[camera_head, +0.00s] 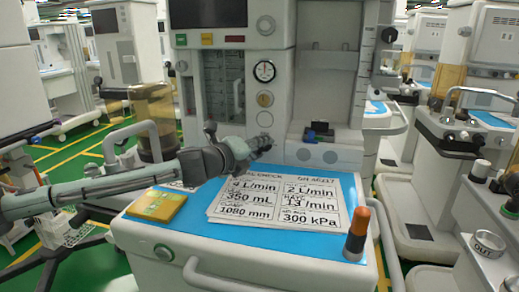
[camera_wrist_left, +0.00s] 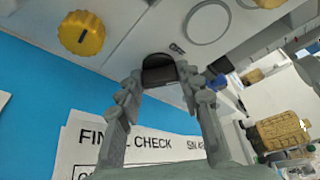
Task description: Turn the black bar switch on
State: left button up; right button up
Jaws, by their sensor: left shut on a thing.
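The black bar switch (camera_wrist_left: 158,68) is on the pale front panel of the cart (camera_head: 318,158). In the left wrist view it sits between the fingertips of my left gripper (camera_wrist_left: 160,80), which is shut on it. In the head view my left gripper (camera_head: 262,144) reaches in from the left and its tips are against the panel's lower left part. There the gripper hides the switch. I cannot tell the switch's exact angle from these views. My right gripper is in neither view.
A yellow knob (camera_wrist_left: 82,33) is beside the switch. A small dark and blue item (camera_head: 319,132) rests on the ledge at right.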

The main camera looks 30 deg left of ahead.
pick_arm(q)
jog(key=m+g+y, duration=0.1)
jog(key=m+y, duration=0.1)
jog(key=m, duration=0.2)
jog(key=shift+d+r, duration=0.1)
jog(key=shift+d, duration=0.05)
jog(key=m+g+y, duration=0.1)
jog(key=m+y, duration=0.1)
jog(key=m, duration=0.1)
jog(key=shift+d+m, duration=0.1)
jog(key=shift+m, duration=0.2)
dwell(0.6)
jog(key=o, duration=0.9)
jog(key=shift+y, duration=0.3)
jog(key=v, duration=1.1)
jog(key=shift+s+r, duration=0.15)
jog(key=shift+r, duration=0.15)
jog(key=shift+s, duration=0.25)
